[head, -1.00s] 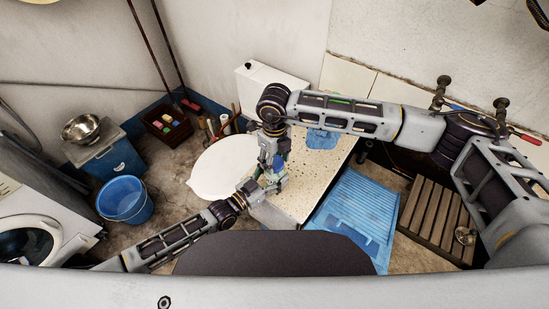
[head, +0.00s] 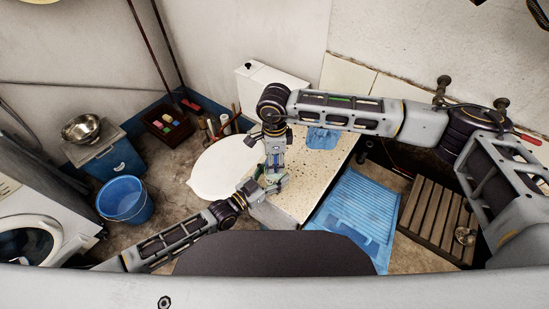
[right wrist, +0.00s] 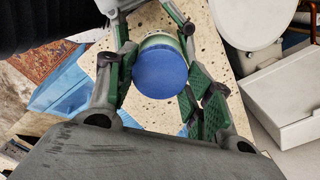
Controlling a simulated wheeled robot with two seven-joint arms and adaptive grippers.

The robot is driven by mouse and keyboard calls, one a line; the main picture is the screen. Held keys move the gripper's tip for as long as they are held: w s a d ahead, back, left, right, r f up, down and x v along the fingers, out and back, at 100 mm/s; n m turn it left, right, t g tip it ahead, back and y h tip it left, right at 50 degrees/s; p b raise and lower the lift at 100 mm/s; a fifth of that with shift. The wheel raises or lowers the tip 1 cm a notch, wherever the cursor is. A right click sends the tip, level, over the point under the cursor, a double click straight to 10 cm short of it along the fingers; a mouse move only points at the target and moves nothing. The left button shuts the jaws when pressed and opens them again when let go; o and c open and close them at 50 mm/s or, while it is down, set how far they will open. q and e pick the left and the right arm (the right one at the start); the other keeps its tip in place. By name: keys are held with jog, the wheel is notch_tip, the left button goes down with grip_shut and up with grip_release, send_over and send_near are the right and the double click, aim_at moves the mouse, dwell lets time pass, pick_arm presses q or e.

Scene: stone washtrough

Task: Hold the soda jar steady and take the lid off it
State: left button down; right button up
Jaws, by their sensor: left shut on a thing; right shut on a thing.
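The soda jar (right wrist: 159,41) shows in the right wrist view as a pale greenish rim behind its round blue lid (right wrist: 160,74). The lid covers most of the jar, and I cannot tell whether there is a gap between them. My right gripper (right wrist: 158,82) is shut on the lid, with green-padded fingers on either side. My left gripper (head: 266,187) comes in from the lower left and is shut on the jar, which the grippers mostly hide in the head view. My right gripper (head: 275,174) reaches down from above it, and the two meet over the counter's near left corner.
The speckled stone counter (head: 290,203) lies beneath, with a blue item (head: 322,138) on it near my right forearm. A blue ribbed washboard-like panel (head: 352,213) and a wooden slatted rack (head: 432,218) are to the right. A round white lid-like surface (head: 220,168) is to the left.

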aim_at(275, 161)
jog(key=n, duration=0.9)
jog(key=shift+n, duration=0.4)
jog(key=n, duration=0.4)
jog(key=shift+n, duration=2.6)
jog(key=shift+d, duration=0.1)
jog(key=shift+r, duration=1.15)
jog(key=shift+r, duration=1.95)
